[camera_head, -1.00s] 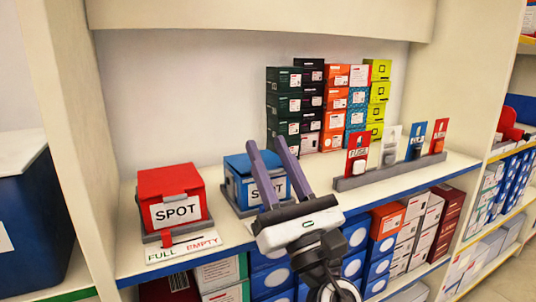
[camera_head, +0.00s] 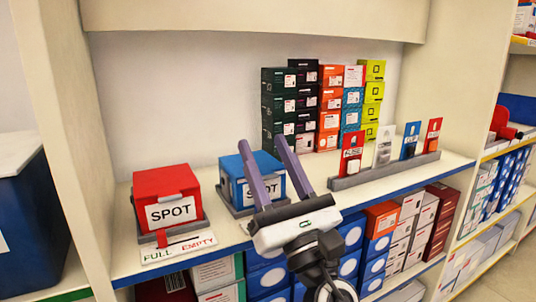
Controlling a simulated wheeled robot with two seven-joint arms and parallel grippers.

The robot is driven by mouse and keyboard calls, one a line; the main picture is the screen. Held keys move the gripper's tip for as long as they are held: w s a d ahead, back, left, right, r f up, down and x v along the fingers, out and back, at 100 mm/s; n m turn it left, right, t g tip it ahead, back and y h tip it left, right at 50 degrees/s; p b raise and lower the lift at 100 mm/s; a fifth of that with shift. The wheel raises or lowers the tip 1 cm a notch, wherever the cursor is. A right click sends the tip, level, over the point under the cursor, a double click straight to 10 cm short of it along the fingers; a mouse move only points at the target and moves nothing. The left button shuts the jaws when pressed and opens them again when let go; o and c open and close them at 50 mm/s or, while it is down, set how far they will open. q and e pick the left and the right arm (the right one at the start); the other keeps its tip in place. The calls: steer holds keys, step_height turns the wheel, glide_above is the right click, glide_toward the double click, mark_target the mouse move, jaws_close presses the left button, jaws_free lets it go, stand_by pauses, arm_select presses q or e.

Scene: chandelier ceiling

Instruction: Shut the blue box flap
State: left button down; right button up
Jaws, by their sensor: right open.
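The blue box (camera_head: 234,174) stands on a grey base on the shelf, with a white SPOT label on its front. Its blue top lies over the box and looks down, but the gripper hides part of its front and right side. My right gripper (camera_head: 260,158) is open and empty, its two purple-grey fingers spread in front of the blue box and pointing up and away. I cannot tell whether a finger touches the box. My left gripper is not in view.
A red SPOT box (camera_head: 166,188) stands left of the blue box, with a FULL/EMPTY slider plate (camera_head: 178,248) before it. Stacked small boxes (camera_head: 318,110) stand behind. A grey switch rack (camera_head: 385,171) is to the right. Bare shelf lies in front of it.

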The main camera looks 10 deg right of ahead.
steer(key=shift+s+d+f, duration=0.1)
steer(key=shift+s+f, duration=0.2)
steer(key=shift+f, duration=0.05)
arm_select(q)
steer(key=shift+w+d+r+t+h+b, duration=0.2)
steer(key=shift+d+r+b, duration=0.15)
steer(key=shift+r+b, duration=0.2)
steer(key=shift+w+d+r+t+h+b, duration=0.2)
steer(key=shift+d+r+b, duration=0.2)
steer(key=shift+b, duration=0.2)
arm_select(e)
steer(key=v, duration=0.9)
steer(key=shift+s, duration=0.2)
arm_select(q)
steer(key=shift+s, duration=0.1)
arm_select(e)
steer(key=shift+d, duration=0.1)
